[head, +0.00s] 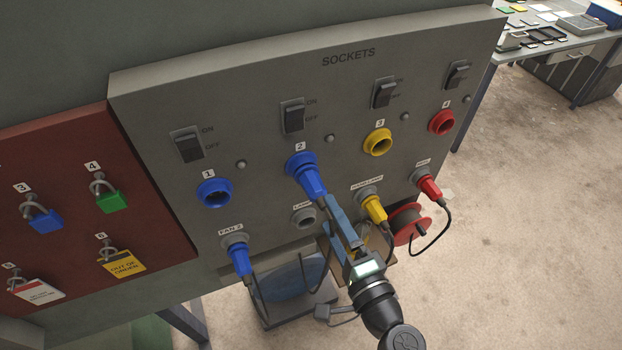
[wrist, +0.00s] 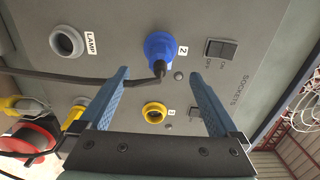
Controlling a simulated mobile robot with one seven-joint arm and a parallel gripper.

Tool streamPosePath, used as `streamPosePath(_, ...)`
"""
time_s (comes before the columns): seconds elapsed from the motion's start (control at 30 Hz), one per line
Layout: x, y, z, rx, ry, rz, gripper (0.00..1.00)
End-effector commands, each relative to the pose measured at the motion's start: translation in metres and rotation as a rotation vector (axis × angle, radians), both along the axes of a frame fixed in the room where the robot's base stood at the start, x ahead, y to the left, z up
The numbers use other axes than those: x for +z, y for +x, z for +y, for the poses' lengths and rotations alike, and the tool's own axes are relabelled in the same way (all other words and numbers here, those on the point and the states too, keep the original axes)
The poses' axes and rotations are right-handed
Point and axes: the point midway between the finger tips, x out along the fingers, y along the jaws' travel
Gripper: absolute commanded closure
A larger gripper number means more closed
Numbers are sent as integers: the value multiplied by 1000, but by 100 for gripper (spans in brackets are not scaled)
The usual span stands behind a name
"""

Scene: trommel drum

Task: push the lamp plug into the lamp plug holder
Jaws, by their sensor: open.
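The blue lamp plug (head: 312,183) sits in socket 2 on the grey panel. In the wrist view the plug (wrist: 162,48) is seen end-on, with its dark cable bending off to the left. The lamp plug holder (head: 303,217) is an empty grey ring below socket 2. It also shows in the wrist view (wrist: 66,42) beside the LAMP label. My gripper (head: 336,210) is open and empty, just in front of the plug's cable end. In the wrist view its blue fingers (wrist: 160,75) stand apart on either side of the cable end, without gripping it.
Empty blue socket 1 (head: 214,193), yellow socket 3 (head: 377,142) and red socket 4 (head: 442,122) are on the panel. Other plugs sit in lower holders: blue (head: 241,262), yellow (head: 375,208) and red (head: 430,189). A red cable reel (head: 408,222) is near my gripper.

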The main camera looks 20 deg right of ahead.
Motion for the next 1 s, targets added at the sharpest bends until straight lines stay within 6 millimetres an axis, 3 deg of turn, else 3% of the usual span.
streamPosePath(0.23,1,12,0,1,-1,-1,3)
streamPosePath(0.7,-1,76,3,2,-4,-1,3)
streamPosePath(1.0,0,90,3,1,-1,0,3)
